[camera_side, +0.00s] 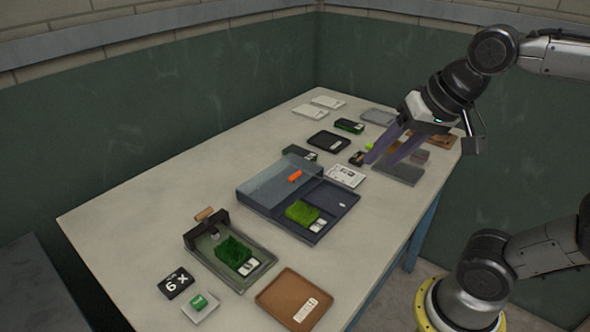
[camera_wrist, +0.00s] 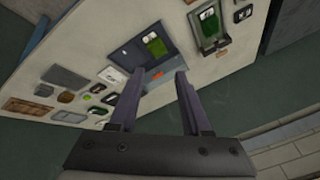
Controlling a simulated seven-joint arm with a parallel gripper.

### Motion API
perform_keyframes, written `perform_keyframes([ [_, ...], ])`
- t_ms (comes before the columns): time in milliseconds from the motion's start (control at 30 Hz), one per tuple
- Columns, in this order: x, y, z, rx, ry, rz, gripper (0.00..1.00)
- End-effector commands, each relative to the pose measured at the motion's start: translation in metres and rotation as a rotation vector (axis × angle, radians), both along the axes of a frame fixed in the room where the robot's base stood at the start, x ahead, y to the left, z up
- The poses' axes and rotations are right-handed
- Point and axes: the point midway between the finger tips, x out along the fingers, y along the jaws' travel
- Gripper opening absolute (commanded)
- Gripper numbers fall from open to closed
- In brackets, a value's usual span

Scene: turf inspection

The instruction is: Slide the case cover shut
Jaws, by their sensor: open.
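The dark blue-grey case (camera_side: 332,193) sits mid-table in the side view; it also shows near the top of the wrist view (camera_wrist: 132,49). The near right part is uncovered, showing a green turf block (camera_side: 302,212) with a white label (camera_side: 318,225). My gripper (camera_side: 379,161) is open and empty, above the table to the right of the case, apart from it. In the wrist view the orange tab (camera_wrist: 158,74) shows between the fingertips, farther off.
A second tray with turf (camera_side: 235,251) and a clamp-like frame stands front left. A brown tray (camera_side: 293,298) lies at the front edge. Cards, a black tray (camera_side: 328,141) and several small pieces lie at the back, some below my gripper.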

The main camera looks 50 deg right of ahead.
Motion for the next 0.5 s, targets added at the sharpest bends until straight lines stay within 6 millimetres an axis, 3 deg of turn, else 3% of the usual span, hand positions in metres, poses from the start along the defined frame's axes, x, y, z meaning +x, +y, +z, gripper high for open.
perform_keyframes([
  [100,0.041,-0.006,0.019,0.106,0.030,-0.206,0.48],
  [233,0.088,-0.016,0.029,0.207,0.068,-0.419,0.48],
  [367,0.137,-0.030,0.027,0.284,0.111,-0.607,0.48],
  [500,0.186,-0.048,0.009,0.332,0.166,-0.761,0.48],
])
